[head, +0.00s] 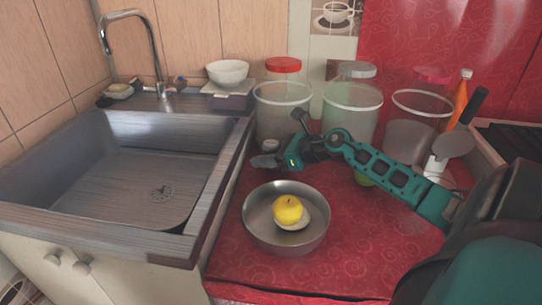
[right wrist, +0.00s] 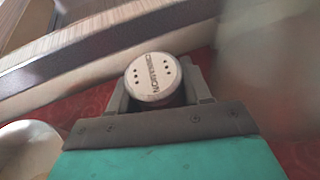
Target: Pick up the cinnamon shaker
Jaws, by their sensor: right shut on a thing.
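The cinnamon shaker (right wrist: 150,80) shows in the right wrist view as a round white lid with holes and the word cinnamon. In the head view its pale lid (head: 270,145) shows small, in front of the left clear jar. My right gripper (head: 276,160) reaches in from the right over the red counter, behind the steel bowl. In the right wrist view the right gripper (right wrist: 158,92) has one finger on each side of the shaker and is shut on it. The shaker's lower body is mostly hidden. My left gripper is not in view.
A steel bowl (head: 262,232) with a yellow fruit (head: 288,210) stands in front of the gripper. Clear jars (head: 353,108) line the back. The sink (head: 130,180) is left. An orange bottle (head: 459,95) stands back right.

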